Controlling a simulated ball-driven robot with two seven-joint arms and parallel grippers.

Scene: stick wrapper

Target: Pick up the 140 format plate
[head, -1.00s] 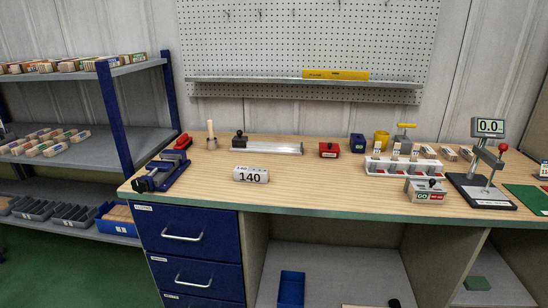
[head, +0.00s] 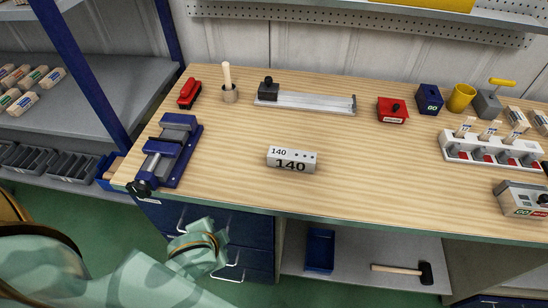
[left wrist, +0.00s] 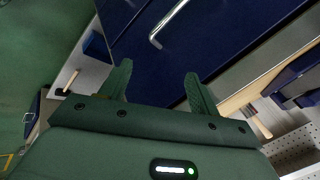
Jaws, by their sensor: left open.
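The 140 format plate (head: 292,160) is a light grey block marked 140 on its top and front. My right gripper is not in view.
A blue vise (head: 172,150) stands at the bench's left end. A metal rail with a black knob (head: 310,102) lies behind the plate. A white rack (head: 490,150) is at the right. Blue drawers (head: 225,235) hang under the bench. The bench top around the plate is clear.

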